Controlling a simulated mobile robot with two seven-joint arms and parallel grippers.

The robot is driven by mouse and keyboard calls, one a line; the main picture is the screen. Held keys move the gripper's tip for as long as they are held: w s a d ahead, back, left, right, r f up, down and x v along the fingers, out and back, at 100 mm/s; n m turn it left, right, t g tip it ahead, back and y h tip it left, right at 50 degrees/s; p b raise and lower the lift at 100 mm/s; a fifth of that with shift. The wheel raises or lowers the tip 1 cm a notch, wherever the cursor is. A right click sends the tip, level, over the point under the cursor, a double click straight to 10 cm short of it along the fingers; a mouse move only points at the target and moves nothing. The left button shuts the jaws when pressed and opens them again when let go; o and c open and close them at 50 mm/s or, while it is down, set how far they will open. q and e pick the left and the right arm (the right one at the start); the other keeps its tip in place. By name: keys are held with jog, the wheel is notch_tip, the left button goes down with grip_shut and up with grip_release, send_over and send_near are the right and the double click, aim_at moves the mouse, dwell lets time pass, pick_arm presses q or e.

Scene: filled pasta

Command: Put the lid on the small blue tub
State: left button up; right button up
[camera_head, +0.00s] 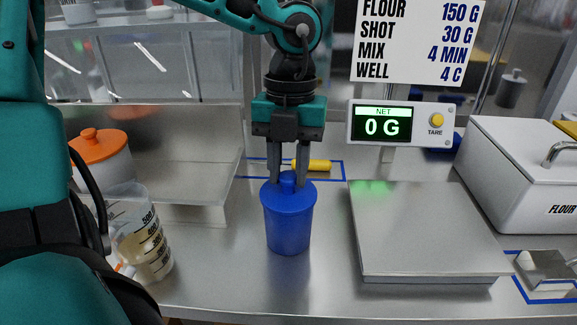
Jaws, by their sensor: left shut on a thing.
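The small blue tub (288,234) stands upright on the steel counter in the middle of the head view. Its blue lid (289,198) sits at the tub's rim, with a knob on top. My left gripper (288,182) comes down from above and is shut on the lid's knob. The lid looks level, and I see no clear gap between it and the tub. Whether it is fully seated I cannot tell. The tub's inside is hidden by the lid. My right gripper is not in view.
A scale plate (425,230) lies right of the tub, with a display (400,124) reading 0 G behind it. A white flour bin (525,165) stands far right, near a metal scoop (547,268). A measuring jug (142,245) is at left. A yellow-handled tool (312,165) lies behind the tub.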

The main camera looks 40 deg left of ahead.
pick_arm(q)
jog(key=shift+f+b, duration=0.2)
jog(key=shift+b, duration=0.95)
dwell(1.5)
dwell(0.4)
jog(key=o, duration=1.6)
jog(key=shift+c, duration=0.2)
jog(key=shift+r, duration=0.1)
jog(key=shift+r+p, duration=2.15)
jog(key=shift+r, duration=1.35)
jog(key=shift+c, duration=0.4)
